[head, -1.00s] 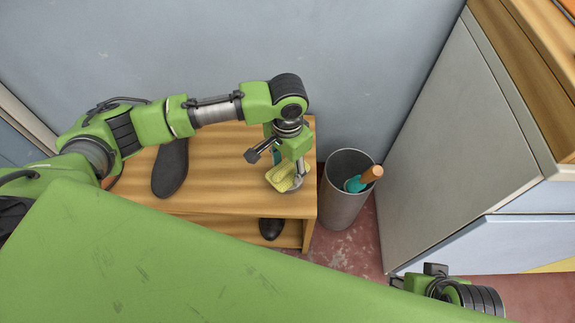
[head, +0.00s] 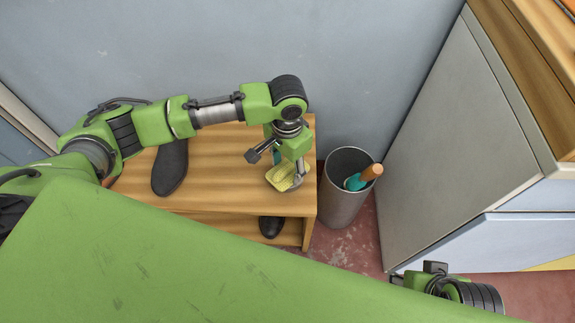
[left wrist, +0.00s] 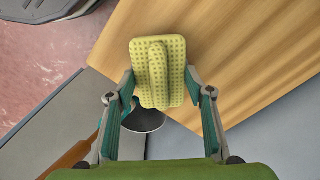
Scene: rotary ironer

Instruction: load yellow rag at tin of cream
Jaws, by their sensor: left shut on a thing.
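The yellow rag (head: 284,177), a dotted pad with a raised ridge, is held over the right end of the wooden bench. It also shows in the left wrist view (left wrist: 172,75). My left gripper (left wrist: 160,88) is shut on it, with a teal-lined finger at each side.
The wooden bench (head: 218,160) bears a dark shoe (head: 170,168); another dark shoe (head: 271,227) is on its lower level. A grey bin (head: 342,205) holding a teal thing with a wooden handle (head: 372,172) stands right of it. A grey cabinet (head: 440,150) stands farther right.

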